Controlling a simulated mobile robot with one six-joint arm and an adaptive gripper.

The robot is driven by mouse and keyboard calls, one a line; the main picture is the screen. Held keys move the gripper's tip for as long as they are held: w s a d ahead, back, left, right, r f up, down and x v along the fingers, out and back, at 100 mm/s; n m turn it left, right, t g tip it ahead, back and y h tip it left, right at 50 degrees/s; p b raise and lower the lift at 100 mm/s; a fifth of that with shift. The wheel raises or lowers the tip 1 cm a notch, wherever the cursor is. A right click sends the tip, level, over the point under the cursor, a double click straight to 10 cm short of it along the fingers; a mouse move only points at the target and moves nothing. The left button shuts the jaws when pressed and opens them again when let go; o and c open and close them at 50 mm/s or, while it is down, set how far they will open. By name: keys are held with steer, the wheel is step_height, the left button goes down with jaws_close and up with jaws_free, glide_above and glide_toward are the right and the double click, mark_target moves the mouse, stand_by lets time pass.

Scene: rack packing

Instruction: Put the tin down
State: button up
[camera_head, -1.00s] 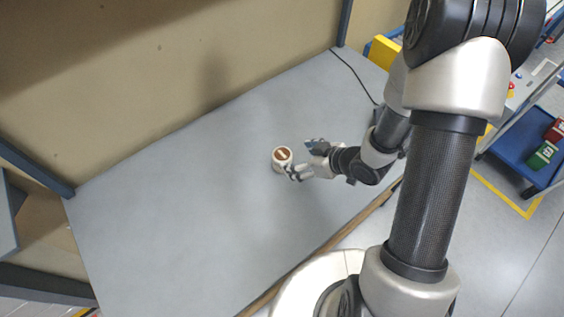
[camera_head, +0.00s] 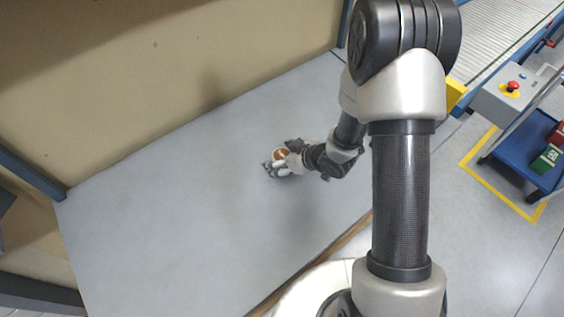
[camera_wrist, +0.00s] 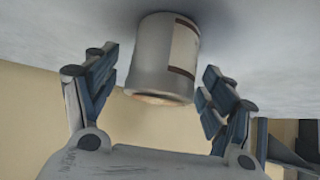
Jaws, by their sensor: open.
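The tin (camera_head: 281,154) is a small pale can with a brown-red top. It stands upright on the grey table (camera_head: 180,220). In the wrist view, the table shows upside down at the top, and the pale tin (camera_wrist: 150,60) with its white and brown label stands between my fingers. My gripper (camera_head: 279,156) is around the tin from the right, and its fingers partly hide the tin in the head view. In the wrist view my gripper (camera_wrist: 160,82) is open, with visible gaps between both blue-grey finger pads and the tin.
A beige wall (camera_head: 150,80) runs behind the table, with dark posts at the left and back. A blue cart (camera_head: 525,165) with red and green boxes and a conveyor (camera_head: 500,45) stand at the right. The table around the tin is clear.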

steer(key=shift+c, duration=0.3)
steer(key=c, duration=1.3)
steer(key=shift+o, duration=0.2)
steer(key=shift+r, duration=0.15)
